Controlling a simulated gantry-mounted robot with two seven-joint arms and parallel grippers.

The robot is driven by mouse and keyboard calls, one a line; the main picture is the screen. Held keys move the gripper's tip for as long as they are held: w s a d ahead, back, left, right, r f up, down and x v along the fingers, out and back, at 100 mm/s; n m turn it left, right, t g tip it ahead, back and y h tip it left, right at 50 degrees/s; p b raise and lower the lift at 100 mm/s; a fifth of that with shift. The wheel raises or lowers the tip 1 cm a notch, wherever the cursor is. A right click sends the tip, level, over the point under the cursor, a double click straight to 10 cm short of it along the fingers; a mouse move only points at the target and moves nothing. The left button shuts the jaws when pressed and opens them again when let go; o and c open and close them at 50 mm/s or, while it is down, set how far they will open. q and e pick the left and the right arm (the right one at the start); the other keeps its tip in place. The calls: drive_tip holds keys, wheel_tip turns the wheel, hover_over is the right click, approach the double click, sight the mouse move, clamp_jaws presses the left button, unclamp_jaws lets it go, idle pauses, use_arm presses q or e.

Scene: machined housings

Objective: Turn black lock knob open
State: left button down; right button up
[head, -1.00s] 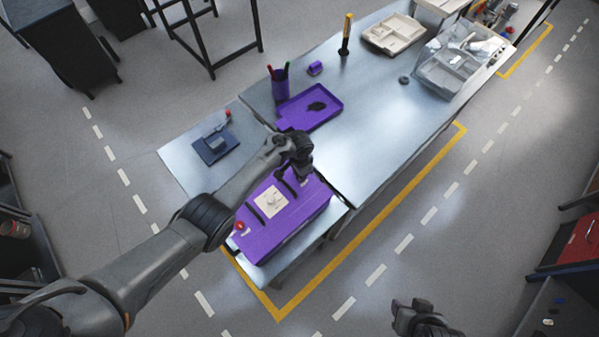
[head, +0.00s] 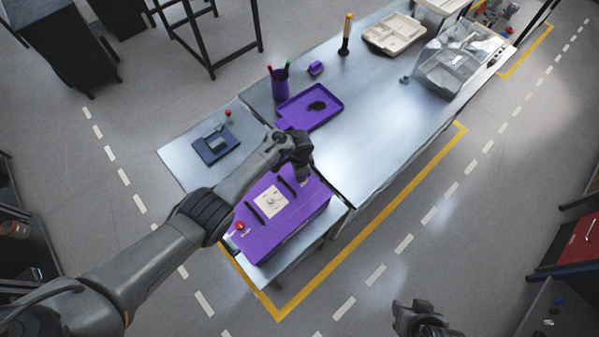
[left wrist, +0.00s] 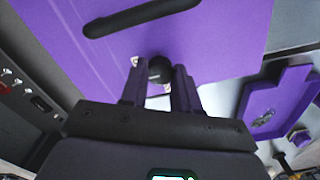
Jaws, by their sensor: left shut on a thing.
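The purple housing (head: 283,222) sits on the near end of the metal bench. On its top are a pale square plate (head: 270,201), black bar handles and a red button (head: 240,225). My left gripper (head: 304,177) reaches over the housing's upper right end. In the left wrist view, the round black lock knob (left wrist: 160,69) lies between my left gripper's fingertips (left wrist: 159,76), which are shut on it. In the head view the gripper hides the knob. The knob's turn angle cannot be read. My right gripper (head: 415,309) hangs at the bottom, away from the bench; its fingers are unclear.
A purple tray (head: 327,98) and a purple pen cup (head: 280,88) stand on the bench beyond the housing. A dark blue block (head: 214,147) lies to the left. Pale trays (head: 395,33) and a clear bin (head: 450,65) are at the far end. The middle bench is clear.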

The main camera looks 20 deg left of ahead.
use_arm(q)
drive_tip(key=c, duration=0.8)
unclamp_jaws()
drive_tip(key=shift+r, duration=0.5)
wheel_tip(320, 180, up, 10)
drive_tip(key=p, duration=0.3)
drive_tip(key=shift+f, duration=0.1)
